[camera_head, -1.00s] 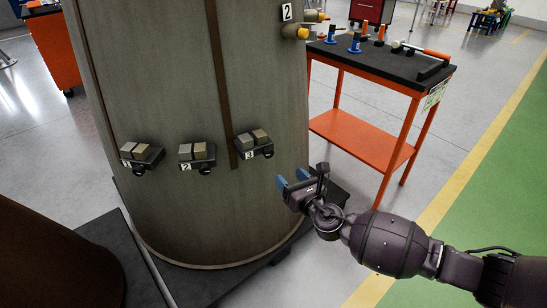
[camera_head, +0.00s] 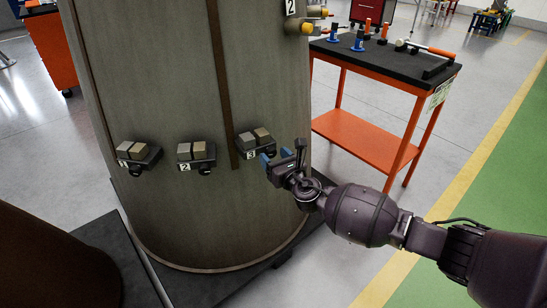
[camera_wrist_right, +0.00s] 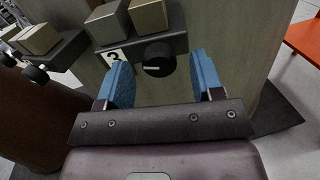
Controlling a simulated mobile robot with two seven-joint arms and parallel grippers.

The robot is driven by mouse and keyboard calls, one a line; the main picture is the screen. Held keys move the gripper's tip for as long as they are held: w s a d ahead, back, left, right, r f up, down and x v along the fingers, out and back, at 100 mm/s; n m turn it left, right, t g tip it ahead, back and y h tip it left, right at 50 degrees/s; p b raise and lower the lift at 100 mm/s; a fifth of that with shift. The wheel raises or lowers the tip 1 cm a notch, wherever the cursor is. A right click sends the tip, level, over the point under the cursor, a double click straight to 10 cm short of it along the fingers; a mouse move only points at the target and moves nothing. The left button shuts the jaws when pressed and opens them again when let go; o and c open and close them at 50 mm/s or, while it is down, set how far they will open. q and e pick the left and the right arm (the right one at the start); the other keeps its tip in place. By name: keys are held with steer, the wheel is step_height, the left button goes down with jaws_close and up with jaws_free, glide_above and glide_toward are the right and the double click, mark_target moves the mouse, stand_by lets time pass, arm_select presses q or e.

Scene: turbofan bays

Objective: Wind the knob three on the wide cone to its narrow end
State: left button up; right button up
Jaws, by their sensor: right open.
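The wide cone (camera_head: 160,95) is a large grey-brown body in the middle of the head view. Near its lower part are three small dark units with paired blocks, labelled 1, 2 and 3. The unit labelled 3 (camera_head: 254,141) is the rightmost. Its black round knob (camera_wrist_right: 158,58), with a pale mark on its face, shows in the right wrist view below the blocks. My right gripper (camera_head: 274,159) is open; its blue fingertips (camera_wrist_right: 160,78) stand on either side of the knob, apart from it. The knob is hidden in the head view. My left gripper is not in view.
An orange cart (camera_head: 366,138) with tools on its black top stands behind my right arm. A yellow fitting (camera_head: 305,28) sticks out from the cone's upper right beside a label 2. Dark platform edges (camera_head: 215,288) lie around the cone's foot.

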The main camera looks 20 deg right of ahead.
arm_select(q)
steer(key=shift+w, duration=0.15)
arm_select(e)
steer(key=shift+w, duration=0.2)
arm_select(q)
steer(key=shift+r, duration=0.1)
arm_select(e)
steer(key=c, duration=0.9)
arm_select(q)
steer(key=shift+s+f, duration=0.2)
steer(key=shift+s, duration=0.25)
arm_select(e)
steer(key=shift+m, duration=0.3)
